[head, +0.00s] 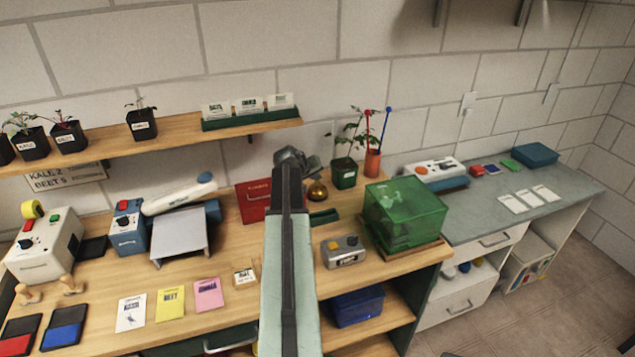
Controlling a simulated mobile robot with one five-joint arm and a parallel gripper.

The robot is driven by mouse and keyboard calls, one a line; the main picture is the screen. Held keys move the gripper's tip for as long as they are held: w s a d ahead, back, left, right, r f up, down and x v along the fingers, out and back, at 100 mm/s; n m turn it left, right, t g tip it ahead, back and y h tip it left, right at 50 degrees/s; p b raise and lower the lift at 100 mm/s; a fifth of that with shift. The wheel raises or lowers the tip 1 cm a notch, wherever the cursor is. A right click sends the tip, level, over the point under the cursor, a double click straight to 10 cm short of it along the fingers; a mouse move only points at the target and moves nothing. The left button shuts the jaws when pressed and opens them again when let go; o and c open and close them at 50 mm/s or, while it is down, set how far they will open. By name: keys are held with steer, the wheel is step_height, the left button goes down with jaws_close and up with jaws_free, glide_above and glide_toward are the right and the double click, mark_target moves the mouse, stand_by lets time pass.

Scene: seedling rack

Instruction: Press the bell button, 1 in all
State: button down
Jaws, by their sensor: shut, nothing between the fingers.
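A small brass dome (318,190), looking like a desk bell, stands on the wooden bench towards the wall. A grey box (343,252) with a yellow button and a dark grey button on top sits nearer the bench's front edge; its label is too small to read. My arm reaches up the middle of the view. My gripper (297,157) is at its far end, dark, shut and empty, up and left of the brass dome. I cannot tell its height above the bench. The fingertips are small and partly hidden by my wrist.
A green clear box (404,215) stands right of the dome. A potted seedling (345,172) and an orange pot (372,162) stand behind it. A wooden shelf (190,138) with pots runs along the wall.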

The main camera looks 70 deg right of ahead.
mark_target(316, 184)
steer(key=shift+f+b, duration=0.3)
steer(key=shift+f, duration=0.05)
steer(key=shift+r, duration=0.15)
stand_by(0.3)
steer(key=shift+r+p, duration=0.85)
steer(key=shift+p, duration=0.15)
step_height(316, 184, up, 5)
steer(key=p, duration=0.5)
